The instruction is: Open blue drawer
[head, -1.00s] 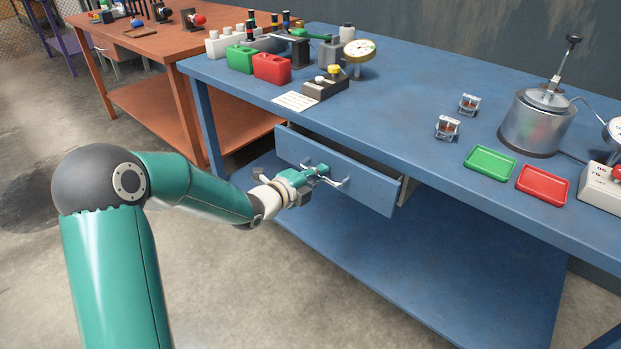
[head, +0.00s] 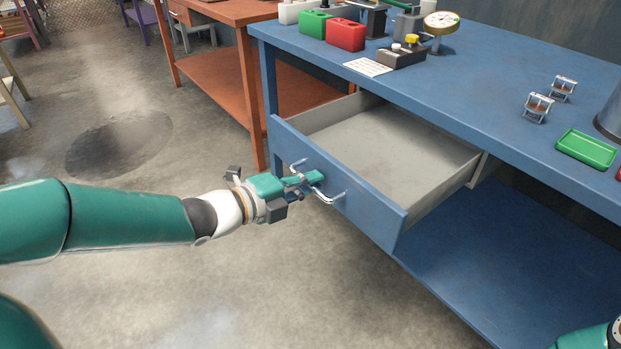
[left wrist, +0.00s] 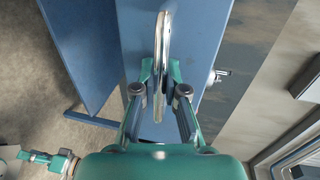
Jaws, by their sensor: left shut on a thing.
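The blue drawer (head: 345,192) under the blue workbench is pulled well out, and its grey inside is bare where I can see it. A shiny curved metal handle (head: 329,198) is on its front; it also shows in the left wrist view (left wrist: 163,40). My left gripper (head: 308,181) is shut on the handle, with its fingers (left wrist: 160,90) on either side of the bar. Part of the handle is hidden by the fingers. A piece of my right arm shows at the bottom right of the head view; its gripper is not seen.
The blue workbench (head: 490,115) holds a green can (head: 314,24), a red can (head: 346,35), a gauge (head: 440,22) and a green tray (head: 586,149). Its lower shelf (head: 490,260) lies below the drawer. An orange bench (head: 225,12) stands behind left. The floor before the drawer is clear.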

